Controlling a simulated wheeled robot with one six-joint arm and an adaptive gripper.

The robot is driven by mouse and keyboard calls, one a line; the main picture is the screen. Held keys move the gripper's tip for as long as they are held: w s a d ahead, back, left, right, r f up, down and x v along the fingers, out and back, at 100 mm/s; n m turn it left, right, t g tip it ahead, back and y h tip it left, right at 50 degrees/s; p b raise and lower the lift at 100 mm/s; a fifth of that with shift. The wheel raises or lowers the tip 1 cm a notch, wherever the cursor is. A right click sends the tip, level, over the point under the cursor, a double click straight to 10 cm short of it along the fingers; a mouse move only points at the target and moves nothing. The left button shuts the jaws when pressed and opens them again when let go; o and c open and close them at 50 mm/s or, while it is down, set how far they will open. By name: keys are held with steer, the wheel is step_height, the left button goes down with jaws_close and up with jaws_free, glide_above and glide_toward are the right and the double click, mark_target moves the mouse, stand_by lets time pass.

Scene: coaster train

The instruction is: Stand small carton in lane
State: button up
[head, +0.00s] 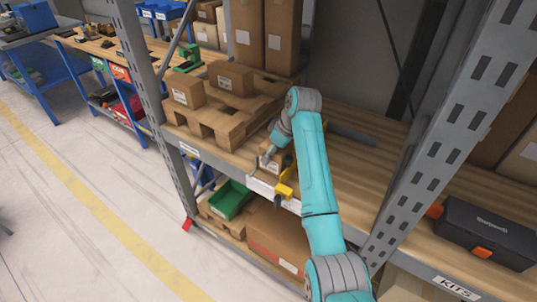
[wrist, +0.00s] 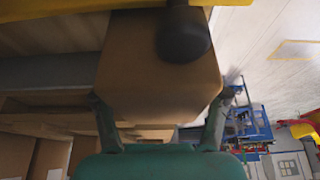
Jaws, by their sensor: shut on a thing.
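The small carton (wrist: 155,65) is brown and fills the upper middle of the wrist view. My gripper (wrist: 163,96) is shut on it, with a green finger at each side. In the head view the carton (head: 271,165) is partly hidden by my gripper and arm, close to the shelf's front edge. Yellow pieces (head: 285,190) stand beside it at that edge, behind a white label strip. A yellow bar (wrist: 60,10) and a dark round knob cross the carton in the wrist view. I cannot tell whether the carton touches the shelf or which lane it is over.
A wooden pallet (head: 226,122) with two cartons (head: 186,90) lies left of my gripper on the same shelf. Tall cartons (head: 281,35) stand behind. Grey rack posts (head: 143,90) flank the bay. Bare shelf (head: 365,165) lies right of my arm.

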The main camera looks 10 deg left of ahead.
steer(key=shift+w+d+f, duration=0.15)
steer(key=shift+w+d, duration=0.25)
steer(key=shift+w, duration=0.65)
steer(key=shift+w+d+f, duration=0.2)
steer(key=shift+w+d, duration=0.15)
steer(key=shift+w, duration=0.7)
steer(key=shift+w+d+f, duration=0.15)
steer(key=shift+w+d, duration=0.25)
steer(key=shift+w, duration=0.65)
steer(key=o, duration=1.6)
